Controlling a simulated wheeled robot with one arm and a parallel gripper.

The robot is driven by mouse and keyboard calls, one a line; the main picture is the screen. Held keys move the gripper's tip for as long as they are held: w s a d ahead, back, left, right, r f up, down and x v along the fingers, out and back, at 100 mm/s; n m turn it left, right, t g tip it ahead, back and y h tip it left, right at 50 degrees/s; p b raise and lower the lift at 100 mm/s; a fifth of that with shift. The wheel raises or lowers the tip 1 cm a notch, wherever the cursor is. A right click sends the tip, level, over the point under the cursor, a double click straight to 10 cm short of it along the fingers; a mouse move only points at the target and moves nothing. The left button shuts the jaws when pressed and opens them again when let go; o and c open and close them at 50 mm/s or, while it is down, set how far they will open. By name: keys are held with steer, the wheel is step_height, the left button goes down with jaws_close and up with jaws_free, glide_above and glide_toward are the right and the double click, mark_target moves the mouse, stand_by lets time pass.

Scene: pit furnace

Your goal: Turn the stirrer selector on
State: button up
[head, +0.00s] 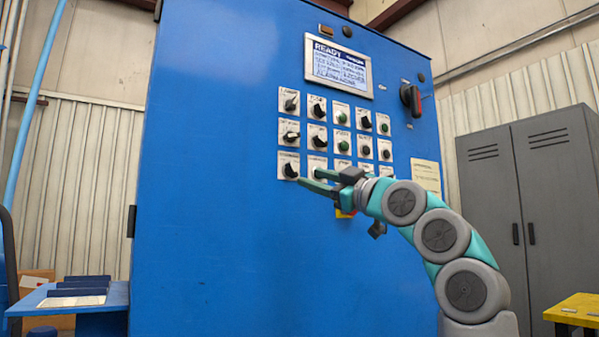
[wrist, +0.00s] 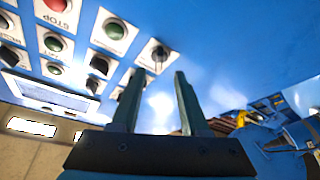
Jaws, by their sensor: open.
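The blue control cabinet carries rows of square plates with dark selector knobs and green buttons. The bottom-left selector (head: 290,169) has a dark knob; its label is too small to read, so I cannot tell if it is the stirrer selector. My gripper (head: 308,177) is open and empty, its fingertips just right of and below that knob. In the wrist view my gripper (wrist: 159,74) has a knob on a white plate (wrist: 158,56) just beyond the gap between its fingers. The fingers appear apart from it. Part of the bottom row is hidden behind my gripper.
The display (head: 339,66) above the controls reads READY. A red-and-black rotary switch (head: 411,99) is at the upper right of the blue cabinet (head: 215,220). A grey locker (head: 535,190) and yellow table (head: 575,308) stand at right, a blue shelf (head: 70,300) at left.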

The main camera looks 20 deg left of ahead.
mark_target(296, 172)
steer(key=p+x, duration=0.1)
steer(key=x, duration=0.3)
steer(key=shift+r+p, duration=0.25)
steer(key=shift+p, duration=0.1)
steer(key=shift+w+a+p, duration=0.35)
steer(key=shift+w+a, duration=0.1)
steer(key=shift+a, duration=0.3)
jaws_close()
